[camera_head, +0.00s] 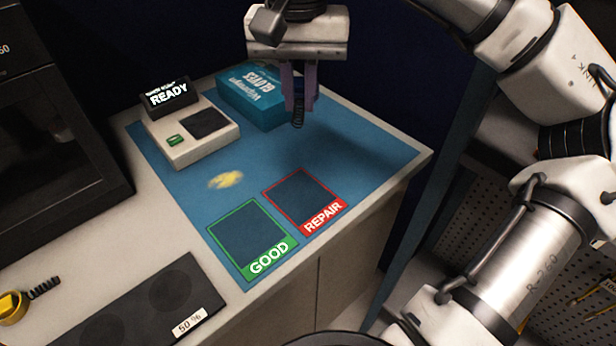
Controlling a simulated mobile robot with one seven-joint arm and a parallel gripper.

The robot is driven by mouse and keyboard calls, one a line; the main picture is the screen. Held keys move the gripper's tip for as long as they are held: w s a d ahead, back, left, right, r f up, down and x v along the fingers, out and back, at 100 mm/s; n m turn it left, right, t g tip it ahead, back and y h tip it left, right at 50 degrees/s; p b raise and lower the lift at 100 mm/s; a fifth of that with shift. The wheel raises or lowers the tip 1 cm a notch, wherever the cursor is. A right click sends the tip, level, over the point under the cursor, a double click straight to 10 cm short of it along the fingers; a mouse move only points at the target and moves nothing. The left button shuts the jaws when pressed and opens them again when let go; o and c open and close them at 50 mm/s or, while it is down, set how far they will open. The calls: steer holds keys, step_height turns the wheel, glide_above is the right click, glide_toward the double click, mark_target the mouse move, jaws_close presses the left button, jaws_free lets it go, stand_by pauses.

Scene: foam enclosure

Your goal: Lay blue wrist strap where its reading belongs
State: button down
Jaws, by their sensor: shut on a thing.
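My gripper (299,100) is above the back of the blue mat (350,150), in front of the glove box. It is shut on a wrist strap, whose dark coiled cord (298,117) hangs below the fingers. The strap's band is mostly hidden by the fingers, and I cannot tell its colour. The tester (188,147) has a dark square pad, a green button and a display (169,94) that shows READY. The green-framed GOOD square (243,233) and the red-framed REPAIR square (300,195) on the mat are both empty.
A yellow strap (12,306) with a dark coil lies at the front left, beside a black panel (100,325) labelled 50 %. A dark cabinet (55,150) stands left. The mat has a yellow emblem and free room.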

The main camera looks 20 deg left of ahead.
mark_target(302, 202)
step_height(302, 202, down, 20)
steer(key=shift+s+r+p, duration=0.1)
steer(key=shift+r+p, duration=0.05)
steer(key=shift+p, duration=0.85)
steer(key=shift+f, duration=0.2)
steer(key=c, duration=1.4)
jaws_free()
steer(key=shift+c, duration=0.2)
steer(key=shift+r, duration=0.1)
step_height(302, 202, up, 12)
steer(key=b, duration=0.1)
steer(key=shift+r, duration=0.15)
